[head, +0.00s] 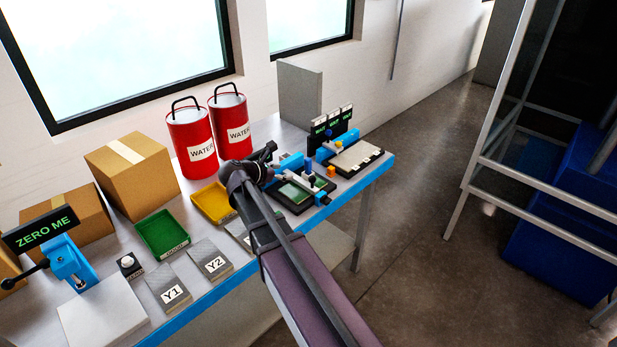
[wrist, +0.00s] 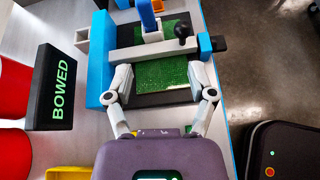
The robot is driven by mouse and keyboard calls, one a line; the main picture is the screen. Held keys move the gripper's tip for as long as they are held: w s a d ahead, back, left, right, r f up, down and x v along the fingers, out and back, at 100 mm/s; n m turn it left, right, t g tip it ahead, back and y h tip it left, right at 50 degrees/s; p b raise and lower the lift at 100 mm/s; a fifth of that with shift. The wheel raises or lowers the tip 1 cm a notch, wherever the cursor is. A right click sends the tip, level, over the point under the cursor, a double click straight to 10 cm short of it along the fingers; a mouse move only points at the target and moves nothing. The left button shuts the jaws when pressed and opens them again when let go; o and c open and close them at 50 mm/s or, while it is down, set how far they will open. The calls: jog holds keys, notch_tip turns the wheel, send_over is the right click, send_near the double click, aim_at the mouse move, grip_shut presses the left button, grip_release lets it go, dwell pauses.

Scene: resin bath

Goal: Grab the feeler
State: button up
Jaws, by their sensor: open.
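A measuring fixture (wrist: 101,60) with a blue side rail and a grey crossbar stands over a green plate (wrist: 165,72) in the wrist view. An upright blue piece (wrist: 147,18) and a black knob (wrist: 183,31) sit at the crossbar; I cannot tell for sure which part is the feeler. The fixture's green plate also shows in the head view (head: 291,192), partly behind my arm. My gripper (wrist: 159,78) is open and empty, its fingers spread above the green plate, short of the crossbar. In the head view my gripper is largely hidden by my arm.
A black sign (wrist: 62,88) reading BOWED stands left of the fixture. Two red water cans (head: 191,143), a yellow tray (head: 213,203), a green tray (head: 163,235) and cardboard boxes (head: 130,175) share the bench. A second fixture (head: 355,158) stands farther right.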

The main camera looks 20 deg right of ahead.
aim_at(305, 165)
jog(key=shift+w+d+r+n+h, duration=0.1)
jog(key=shift+w+r+n+h, duration=0.1)
jog(key=shift+w+n+h, duration=0.4)
jog(key=shift+w, duration=0.1)
jog(key=shift+y, duration=0.3)
jog(key=b+x, duration=0.3)
jog(key=x, duration=0.4)
jog(key=shift+w+d+f, duration=0.2)
jog(key=shift+w+d+f+b, duration=0.1)
jog(key=shift+w+d+b, duration=0.05)
jog(key=shift+d+b, duration=0.25)
jog(key=shift+d, duration=0.1)
jog(key=b+x, duration=0.1)
jog(key=x, duration=0.3)
jog(key=shift+w+f+b, duration=0.15)
jog(key=shift+w+b, duration=0.2)
jog(key=shift+b, duration=0.05)
jog(key=shift+w+d+f, duration=0.1)
jog(key=shift+d, duration=0.25)
